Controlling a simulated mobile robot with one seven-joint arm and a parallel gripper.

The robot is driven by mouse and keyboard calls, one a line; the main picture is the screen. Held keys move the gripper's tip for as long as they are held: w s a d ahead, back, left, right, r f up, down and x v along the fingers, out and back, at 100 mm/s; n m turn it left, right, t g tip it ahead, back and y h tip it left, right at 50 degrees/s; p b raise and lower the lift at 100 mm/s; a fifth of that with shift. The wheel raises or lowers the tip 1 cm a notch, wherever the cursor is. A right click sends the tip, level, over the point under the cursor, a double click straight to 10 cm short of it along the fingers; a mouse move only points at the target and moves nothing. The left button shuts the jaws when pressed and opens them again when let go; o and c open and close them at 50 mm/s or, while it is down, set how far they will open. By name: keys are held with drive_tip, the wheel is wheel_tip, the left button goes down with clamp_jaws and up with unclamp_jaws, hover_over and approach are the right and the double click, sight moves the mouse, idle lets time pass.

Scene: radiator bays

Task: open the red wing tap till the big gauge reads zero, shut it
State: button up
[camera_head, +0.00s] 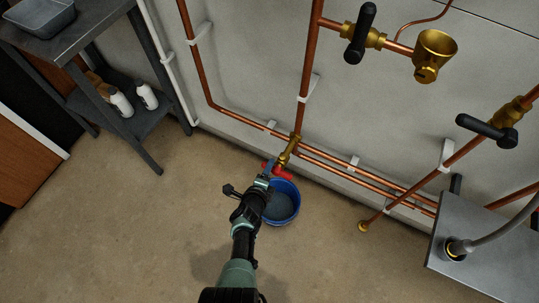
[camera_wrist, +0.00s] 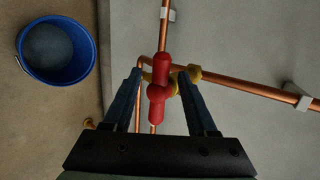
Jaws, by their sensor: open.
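The red wing tap (camera_wrist: 158,92) is on a brass fitting (camera_wrist: 187,74) of the copper pipework, low by the wall. In the wrist view its wing stands lengthwise between the two fingers of my gripper (camera_wrist: 158,74). The gripper is open, with a finger on each side of the wing and a gap showing on both sides. In the head view the tap (camera_head: 283,174) is partly hidden by my gripper (camera_head: 265,178). The big gauge is not seen in either view.
A blue bucket (camera_head: 296,203) stands on the floor below the tap; it also shows in the wrist view (camera_wrist: 88,72). Black-handled valves (camera_head: 360,32) (camera_head: 487,130) and a brass cup (camera_head: 435,43) are higher on the pipes. A grey bench (camera_head: 490,240) stands right, a shelf (camera_head: 150,118) left.

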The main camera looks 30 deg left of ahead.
drive_tip(key=p+v, duration=0.7)
drive_tip(key=v, duration=0.3)
drive_tip(key=shift+s, duration=0.1)
